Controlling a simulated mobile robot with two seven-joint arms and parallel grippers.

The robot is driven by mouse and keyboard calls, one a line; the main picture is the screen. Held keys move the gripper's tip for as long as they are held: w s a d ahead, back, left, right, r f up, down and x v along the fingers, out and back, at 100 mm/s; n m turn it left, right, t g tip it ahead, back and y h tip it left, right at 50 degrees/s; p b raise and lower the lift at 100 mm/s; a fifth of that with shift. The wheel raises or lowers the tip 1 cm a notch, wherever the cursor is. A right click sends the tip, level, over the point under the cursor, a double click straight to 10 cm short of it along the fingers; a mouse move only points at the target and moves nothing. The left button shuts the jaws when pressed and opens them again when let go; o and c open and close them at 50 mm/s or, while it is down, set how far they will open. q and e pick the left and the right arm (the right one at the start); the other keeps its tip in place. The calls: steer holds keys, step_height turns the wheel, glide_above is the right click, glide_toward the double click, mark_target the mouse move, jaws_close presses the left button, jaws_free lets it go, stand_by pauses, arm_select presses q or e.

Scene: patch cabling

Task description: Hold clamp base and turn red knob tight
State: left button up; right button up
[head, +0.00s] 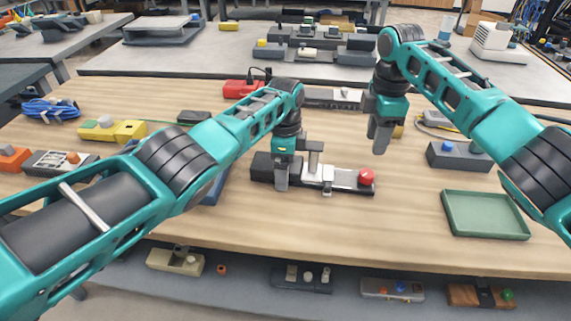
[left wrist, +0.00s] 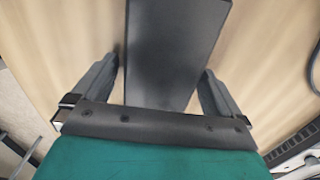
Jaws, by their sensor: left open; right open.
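The clamp has a dark grey base (head: 261,168) on the wooden table, a metal middle part (head: 318,174) and a red knob (head: 366,177) at its right end. My left gripper (head: 282,183) is at the left part of the base and hides some of it. In the left wrist view my left gripper (left wrist: 159,68) is open, with the dark base (left wrist: 175,45) between its two fingers and visible gaps on both sides. My right gripper (head: 379,148) is open and empty, pointing down above and slightly right of the red knob, apart from it.
A green tray (head: 485,214) lies at the right, and a grey box with a blue button (head: 460,155) stands behind it. A red device (head: 243,88) and a grey device (head: 332,98) stand behind the clamp. The table in front of the clamp is clear.

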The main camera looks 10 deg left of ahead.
arm_select(q)
steer(key=shift+c, duration=0.2)
steer(key=c, duration=1.5)
steer(key=o, duration=1)
steer(key=c, duration=0.5)
steer(key=shift+c, duration=0.2)
